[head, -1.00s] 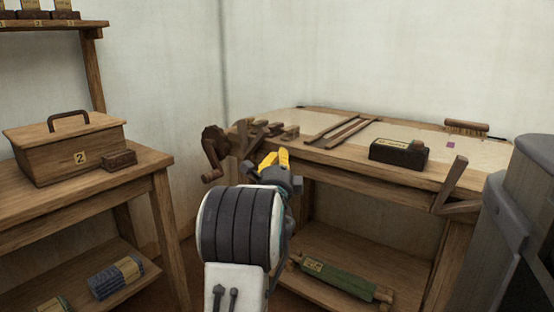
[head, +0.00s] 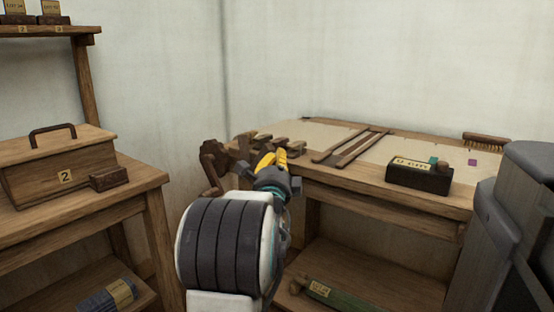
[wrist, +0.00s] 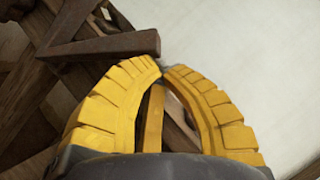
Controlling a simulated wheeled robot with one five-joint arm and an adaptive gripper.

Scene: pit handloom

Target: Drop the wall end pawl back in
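My gripper (head: 272,160) has yellow fingers and is over the left end of the loom's front beam. In the wrist view the two fingertips (wrist: 163,68) nearly meet, with no object clearly pinched. In the head view, several dark wooden parts (head: 290,141) lie around the gripper, and a crank handle (head: 210,168) hangs at the beam's left end. My gripper hides part of this area.
A black labelled box (head: 418,180) stands on the beam to the right. A side table on the left holds a lidded wooden box (head: 52,165) and a dark block (head: 109,179).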

